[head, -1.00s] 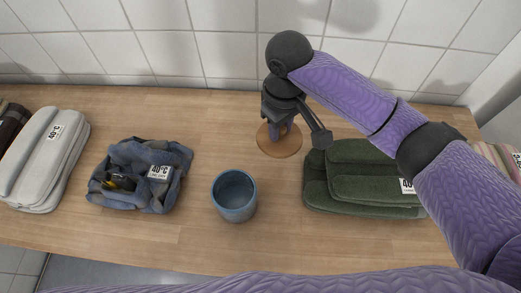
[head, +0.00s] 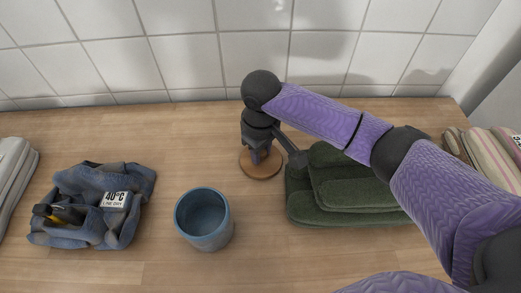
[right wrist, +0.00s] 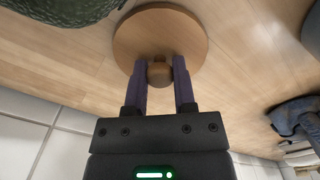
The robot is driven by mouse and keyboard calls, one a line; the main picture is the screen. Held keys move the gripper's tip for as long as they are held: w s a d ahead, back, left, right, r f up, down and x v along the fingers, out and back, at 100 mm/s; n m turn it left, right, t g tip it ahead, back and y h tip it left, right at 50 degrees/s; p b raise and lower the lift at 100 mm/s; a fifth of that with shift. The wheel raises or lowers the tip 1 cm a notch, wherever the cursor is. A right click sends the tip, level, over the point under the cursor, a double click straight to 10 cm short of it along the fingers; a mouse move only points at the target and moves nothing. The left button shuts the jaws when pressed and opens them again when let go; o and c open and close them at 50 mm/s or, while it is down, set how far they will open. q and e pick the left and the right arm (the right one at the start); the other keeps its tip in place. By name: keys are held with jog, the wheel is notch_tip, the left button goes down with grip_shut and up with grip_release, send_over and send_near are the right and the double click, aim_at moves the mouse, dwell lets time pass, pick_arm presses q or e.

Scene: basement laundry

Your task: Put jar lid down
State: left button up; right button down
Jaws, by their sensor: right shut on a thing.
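The jar lid (head: 262,172) is a round wooden disc with a small knob. It is at the worktop behind and right of the blue jar, beside the green folded cloth. My right gripper (head: 259,157) points down over it. In the right wrist view the fingers (right wrist: 160,85) are shut on the knob of the lid (right wrist: 160,35). Whether the lid's underside touches the wood is hard to tell. The blue jar (head: 204,219) stands upright and open, with no lid on it. My left gripper is not in view.
A folded green cloth stack (head: 345,190) lies close right of the lid. A crumpled blue denim garment (head: 90,210) with a tag is at left, grey folded cloth (head: 12,170) beyond it. Striped cloth (head: 490,155) is at far right. A tiled wall (head: 250,50) stands behind. Bare wood lies left of the lid.

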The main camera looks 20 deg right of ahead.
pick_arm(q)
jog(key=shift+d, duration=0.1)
pick_arm(e)
jog(key=shift+f, duration=0.1)
jog(key=shift+c, duration=2.2)
grip_release()
pick_arm(q)
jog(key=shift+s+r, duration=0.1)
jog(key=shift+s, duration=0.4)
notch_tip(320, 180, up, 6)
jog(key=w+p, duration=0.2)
jog(key=p, duration=0.4)
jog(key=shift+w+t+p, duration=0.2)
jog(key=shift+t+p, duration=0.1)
pick_arm(e)
notch_tip(320, 180, up, 12)
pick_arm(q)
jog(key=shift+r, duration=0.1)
